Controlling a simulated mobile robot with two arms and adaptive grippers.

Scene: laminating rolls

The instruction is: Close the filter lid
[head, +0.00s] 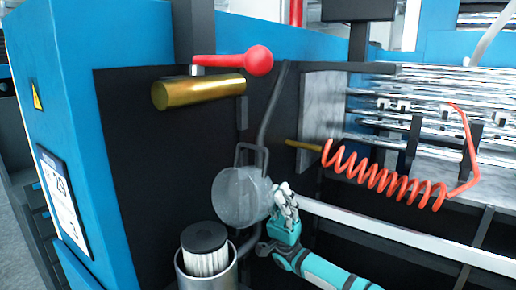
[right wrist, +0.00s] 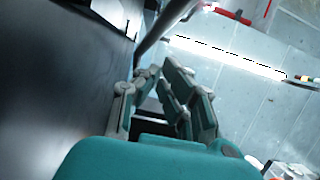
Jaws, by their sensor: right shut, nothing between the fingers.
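The filter lid (head: 238,196) is a grey round cap with a dark handle, standing tilted up and open above the filter housing. The filter housing (head: 192,282) is a metal cylinder at the bottom of the head view, with a white pleated filter (head: 207,262) under a black top inside it. My right gripper (head: 284,200) is just right of the lid, close to its edge; I cannot tell whether it touches. It is shut and empty. In the right wrist view its fingers (right wrist: 163,85) show, but the lid cannot be made out. My left gripper is not in view.
A red-handled valve (head: 246,60) and a brass cylinder (head: 198,90) stick out above. A dark pipe (head: 272,105) runs down behind the lid. An orange coiled hose (head: 390,180) hangs at the right, above a white rail (head: 400,236). The blue machine body (head: 75,130) stands left.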

